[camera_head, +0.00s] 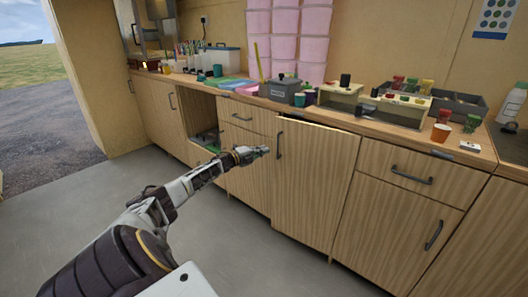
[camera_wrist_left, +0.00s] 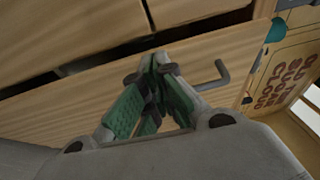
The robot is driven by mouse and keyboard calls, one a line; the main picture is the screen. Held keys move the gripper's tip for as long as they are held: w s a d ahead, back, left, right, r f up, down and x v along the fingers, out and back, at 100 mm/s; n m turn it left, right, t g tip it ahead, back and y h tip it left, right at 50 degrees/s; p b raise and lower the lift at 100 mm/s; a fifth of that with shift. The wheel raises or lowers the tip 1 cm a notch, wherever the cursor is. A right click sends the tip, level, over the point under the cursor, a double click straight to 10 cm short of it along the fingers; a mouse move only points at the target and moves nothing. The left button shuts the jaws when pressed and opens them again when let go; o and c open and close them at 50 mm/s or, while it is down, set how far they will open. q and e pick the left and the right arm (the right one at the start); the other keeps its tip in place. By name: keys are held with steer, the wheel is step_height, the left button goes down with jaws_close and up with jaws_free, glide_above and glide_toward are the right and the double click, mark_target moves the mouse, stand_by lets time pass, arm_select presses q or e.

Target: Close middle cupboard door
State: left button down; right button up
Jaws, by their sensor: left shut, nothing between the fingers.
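The middle cupboard door (camera_head: 310,185) is a tall light-wood panel that stands slightly ajar, with a dark gap along its top edge. Its dark bar handle (camera_head: 279,146) is near its left edge. My left gripper (camera_head: 264,150) is shut and empty, just left of that handle in the head view. In the left wrist view the shut green-padded fingers (camera_wrist_left: 157,62) are in front of the wood panel (camera_wrist_left: 80,95), with a grey handle (camera_wrist_left: 222,75) to their right. I cannot tell whether the fingertips touch the door. My right gripper is not in view.
The worktop above carries a grey box (camera_head: 279,90), a condiment rack (camera_head: 385,105) and cups. Left of the door are a drawer front (camera_head: 248,117) and an open compartment (camera_head: 202,115). The grey floor (camera_head: 90,205) in front is clear.

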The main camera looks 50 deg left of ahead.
arm_select(q)
steer(key=s+a+b, duration=0.1)
steer(key=s+a, duration=0.3)
steer(key=a, duration=0.4)
steer(key=shift+f, duration=0.15)
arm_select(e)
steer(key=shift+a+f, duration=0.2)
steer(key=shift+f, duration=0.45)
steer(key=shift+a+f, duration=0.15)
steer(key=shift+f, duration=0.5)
arm_select(q)
steer(key=shift+s, duration=0.1)
